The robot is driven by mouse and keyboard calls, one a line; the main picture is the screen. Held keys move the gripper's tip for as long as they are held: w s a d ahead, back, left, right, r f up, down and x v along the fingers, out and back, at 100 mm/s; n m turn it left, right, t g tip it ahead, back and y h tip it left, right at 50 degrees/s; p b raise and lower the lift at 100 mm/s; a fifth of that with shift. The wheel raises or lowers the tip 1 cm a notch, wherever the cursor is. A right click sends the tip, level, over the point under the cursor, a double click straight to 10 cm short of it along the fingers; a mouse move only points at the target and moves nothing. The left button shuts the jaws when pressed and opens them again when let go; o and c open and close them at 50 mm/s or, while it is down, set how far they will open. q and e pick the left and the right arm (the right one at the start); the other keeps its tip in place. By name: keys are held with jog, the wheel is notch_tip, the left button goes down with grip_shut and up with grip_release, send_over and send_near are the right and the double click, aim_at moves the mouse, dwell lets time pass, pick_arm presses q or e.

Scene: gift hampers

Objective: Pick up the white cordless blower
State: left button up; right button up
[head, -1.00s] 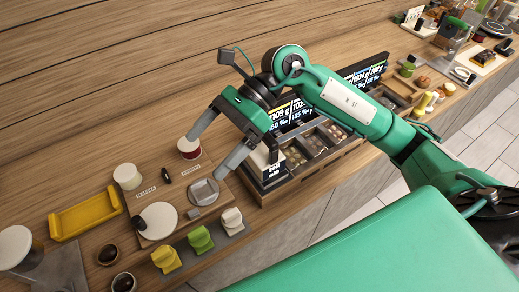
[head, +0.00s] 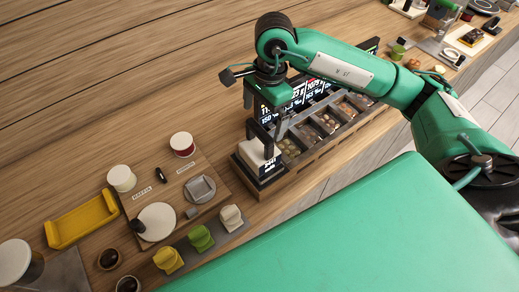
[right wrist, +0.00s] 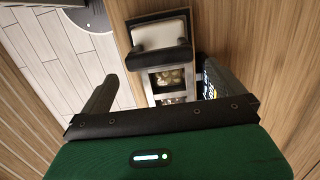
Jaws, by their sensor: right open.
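My left gripper is not in view.
The display case (head: 325,140) has several compartments and lit screens. Left of it, a wooden board (head: 165,195) holds white-topped tubs and a grey square dish (head: 201,189). Yellow, green and white pieces (head: 230,217) stand in front. A yellow tray (head: 80,221) lies farther left.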

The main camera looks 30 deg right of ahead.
aim_at(260, 129)
jog(key=shift+a+f, duration=0.2)
jog(key=shift+f, duration=0.75)
jog(key=shift+s+f+p, duration=0.1)
jog(key=shift+f+p, duration=0.05)
jog(key=shift+p, duration=0.3)
jog(key=f+p, duration=0.1)
jog(key=f, duration=0.1)
jog(key=f+p, duration=0.1)
jog(key=shift+s+a+f+p, duration=0.1)
jog(key=shift+a+f+p, duration=0.25)
jog(key=shift+a+p, duration=0.05)
jog(key=shift+f, duration=0.5)
jog(key=c, duration=0.9)
jog(key=shift+r, duration=0.15)
